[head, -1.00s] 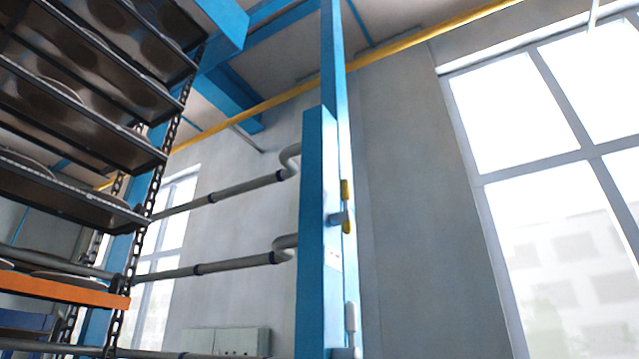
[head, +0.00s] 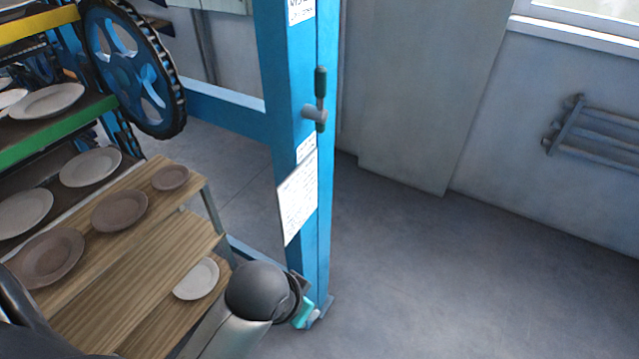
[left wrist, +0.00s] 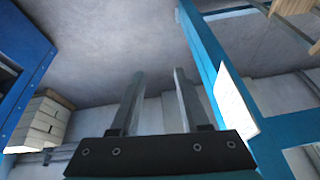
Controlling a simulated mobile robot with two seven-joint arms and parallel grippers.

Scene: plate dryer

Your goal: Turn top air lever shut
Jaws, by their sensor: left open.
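In the head view a lever with a dark green upright handle (head: 320,84) sits on a grey valve body (head: 315,114) on the blue post (head: 285,85). No other lever shows in this view, so I cannot tell whether this is the top one. My left gripper (left wrist: 158,72) shows in the left wrist view with its two fingers apart and nothing between them. It is not touching any lever in that view. The blue post with a white sheet (left wrist: 234,102) is to its right there. My right gripper is not in view.
A wooden step rack (head: 150,270) with several plates stands left of the post. A large blue chain wheel (head: 130,75) is above it. The floor (head: 430,280) right of the post is clear. A pipe rack (head: 600,135) is on the right wall.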

